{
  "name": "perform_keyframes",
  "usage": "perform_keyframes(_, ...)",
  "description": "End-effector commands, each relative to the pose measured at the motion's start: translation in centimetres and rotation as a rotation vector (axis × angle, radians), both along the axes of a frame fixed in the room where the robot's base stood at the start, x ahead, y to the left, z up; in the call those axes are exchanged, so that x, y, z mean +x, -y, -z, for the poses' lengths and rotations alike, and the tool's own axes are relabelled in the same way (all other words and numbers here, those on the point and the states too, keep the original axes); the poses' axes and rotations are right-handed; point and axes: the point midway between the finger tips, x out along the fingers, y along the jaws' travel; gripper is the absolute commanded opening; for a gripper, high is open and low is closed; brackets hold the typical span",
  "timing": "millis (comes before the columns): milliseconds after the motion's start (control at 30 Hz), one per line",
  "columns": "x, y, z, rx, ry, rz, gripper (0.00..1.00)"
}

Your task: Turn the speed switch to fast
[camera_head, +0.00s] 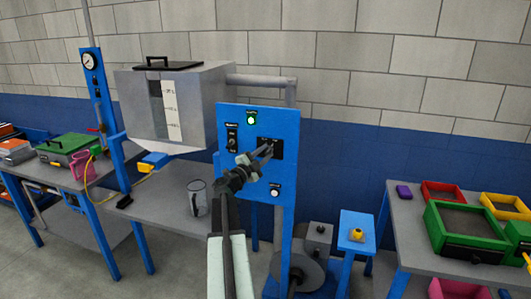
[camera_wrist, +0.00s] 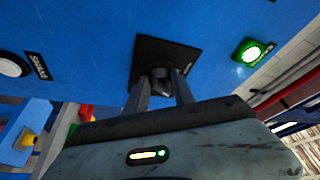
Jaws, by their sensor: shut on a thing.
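The speed switch is a dark knob on a black square plate (camera_head: 278,148) at the right of the blue control panel (camera_head: 229,174). My gripper (camera_head: 266,151) reaches it from the front left. In the wrist view, the two fingers (camera_wrist: 160,90) are shut on the knob (camera_wrist: 160,73), in front of the black plate (camera_wrist: 178,55). The plate's lettering is too small to read, and the fingers partly hide the knob, so its setting cannot be told.
A green lamp (camera_head: 252,119) is lit above the switch. Another black switch (camera_head: 232,137) sits to the left, and a white round button (camera_head: 274,190) below. A metal tank (camera_head: 195,105) and a grey jug (camera_head: 196,198) stand left of the panel.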

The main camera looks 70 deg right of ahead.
Motion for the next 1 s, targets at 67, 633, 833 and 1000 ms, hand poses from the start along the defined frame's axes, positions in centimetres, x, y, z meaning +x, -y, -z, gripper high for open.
perform_keyframes(67, -0.1, 0.0, 0.0, 0.0, 0.01, 0.001, 0.0)
perform_keyframes(633, -0.1, 0.0, 0.0, 0.001, 0.011, 0.001, 0.52)
perform_keyframes(833, -0.1, 0.0, 0.0, 0.0, 0.01, 0.001, 0.52)
perform_keyframes(1000, 0.3, -1.4, 0.4, 0.001, 0.011, 0.0, 0.52)
